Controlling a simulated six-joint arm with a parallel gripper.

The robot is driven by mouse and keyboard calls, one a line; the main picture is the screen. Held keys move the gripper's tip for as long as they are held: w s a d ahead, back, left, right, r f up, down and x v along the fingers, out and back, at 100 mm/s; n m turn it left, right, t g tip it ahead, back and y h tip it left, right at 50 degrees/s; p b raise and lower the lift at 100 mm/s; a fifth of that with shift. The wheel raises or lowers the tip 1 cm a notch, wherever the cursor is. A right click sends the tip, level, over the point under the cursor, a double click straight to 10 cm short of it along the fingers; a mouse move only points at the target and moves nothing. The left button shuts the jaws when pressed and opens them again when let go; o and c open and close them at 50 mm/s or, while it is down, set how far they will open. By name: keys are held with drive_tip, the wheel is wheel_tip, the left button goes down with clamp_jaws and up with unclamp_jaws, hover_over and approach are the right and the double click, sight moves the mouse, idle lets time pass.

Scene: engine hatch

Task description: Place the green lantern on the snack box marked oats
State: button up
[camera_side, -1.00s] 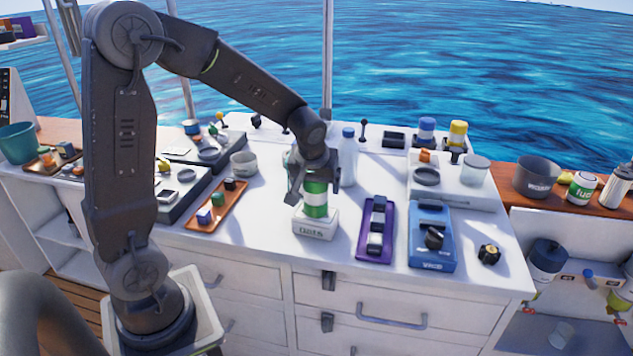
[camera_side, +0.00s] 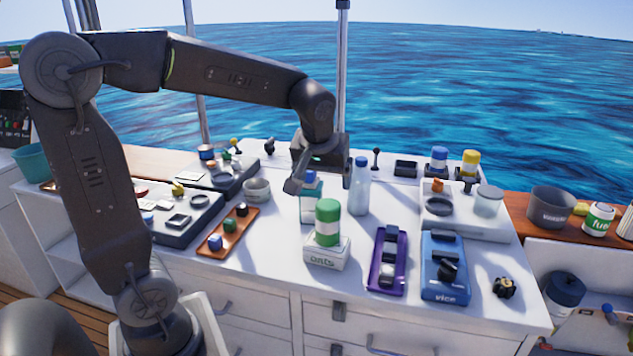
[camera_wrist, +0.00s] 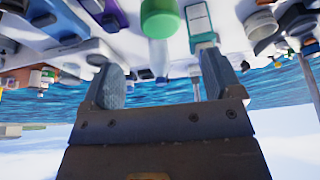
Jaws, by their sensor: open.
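The green lantern (camera_side: 327,224), a green cylinder with a white band, stands upright on top of the white snack box marked oats (camera_side: 325,257) in the side view. The lantern also shows at the top of the wrist view (camera_wrist: 160,18). My gripper (camera_side: 318,187) is above and behind the lantern, apart from it, with its fingers spread. In the wrist view my gripper (camera_wrist: 162,90) is open with nothing held between the fingers. The box is not clearly made out in the wrist view.
A teal box with a blue cap (camera_side: 310,200) and a clear bottle (camera_side: 359,190) stand close behind the lantern. A purple tray (camera_side: 375,270) and a blue vice (camera_side: 445,270) lie to the right. An orange tray (camera_side: 232,228) lies to the left.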

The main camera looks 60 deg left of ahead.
drive_tip(key=s+d+m+t+h, duration=0.2)
drive_tip(key=s+d+m, duration=0.6)
drive_tip(key=s, duration=0.7)
drive_tip(key=shift+d+f+m+h, duration=0.15)
drive_tip(key=shift+d+m+h, duration=0.3)
drive_tip(key=shift+d, duration=0.75)
